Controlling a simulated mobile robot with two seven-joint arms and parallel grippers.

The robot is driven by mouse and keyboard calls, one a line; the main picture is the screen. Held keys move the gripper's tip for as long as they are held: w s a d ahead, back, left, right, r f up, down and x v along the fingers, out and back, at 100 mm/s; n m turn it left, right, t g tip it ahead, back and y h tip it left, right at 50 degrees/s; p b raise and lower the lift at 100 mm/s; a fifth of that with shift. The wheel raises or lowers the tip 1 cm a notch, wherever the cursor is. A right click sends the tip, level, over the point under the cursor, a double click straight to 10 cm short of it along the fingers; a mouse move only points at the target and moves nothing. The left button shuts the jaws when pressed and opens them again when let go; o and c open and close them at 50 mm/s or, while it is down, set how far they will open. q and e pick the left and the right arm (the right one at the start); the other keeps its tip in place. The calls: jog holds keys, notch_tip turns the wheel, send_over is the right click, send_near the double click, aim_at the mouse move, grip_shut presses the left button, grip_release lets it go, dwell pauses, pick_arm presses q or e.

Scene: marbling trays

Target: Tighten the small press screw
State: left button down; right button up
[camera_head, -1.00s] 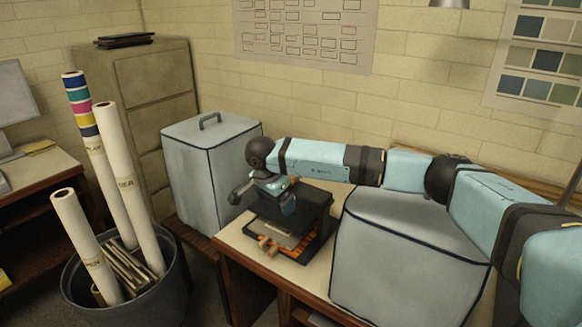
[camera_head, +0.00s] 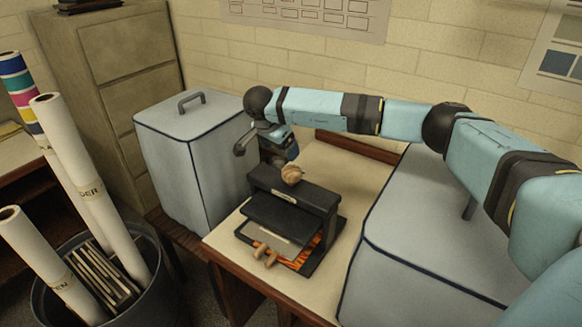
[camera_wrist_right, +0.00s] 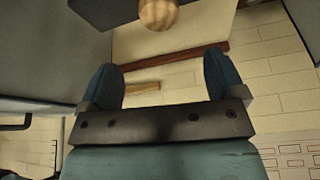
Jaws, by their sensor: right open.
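The small press (camera_head: 318,196) is black and stands on the table, with a sheet and wooden handles at its front. Its screw knob (camera_head: 292,174), round and wooden, sits on top of the crossbar. My right gripper (camera_head: 291,153) is just behind the knob, apart from it and partly hidden by its own arm and the press. In the right wrist view the gripper (camera_wrist_right: 162,80) is open with nothing between its blue fingers. The knob (camera_wrist_right: 158,13) shows at the top edge there, beyond the fingertips, with the dark press (camera_wrist_right: 95,12) beside it. My left gripper is not in view.
A grey covered box (camera_head: 195,150) stands close left of the press; another large grey covered box (camera_head: 420,255) is to the right. A bin of paper rolls (camera_head: 85,185) is at front left. The tabletop (camera_head: 350,170) behind the press is bare.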

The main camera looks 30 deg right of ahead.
aim_at(291, 170)
jog(key=p+x, duration=0.2)
jog(key=x, duration=0.9)
jog(key=shift+s+f, duration=0.1)
jog(key=shift+d+f+p, duration=0.3)
jog(key=shift+f, duration=0.35)
jog(key=c, duration=0.9)
jog(key=shift+c, duration=0.2)
jog(key=shift+m, duration=0.3)
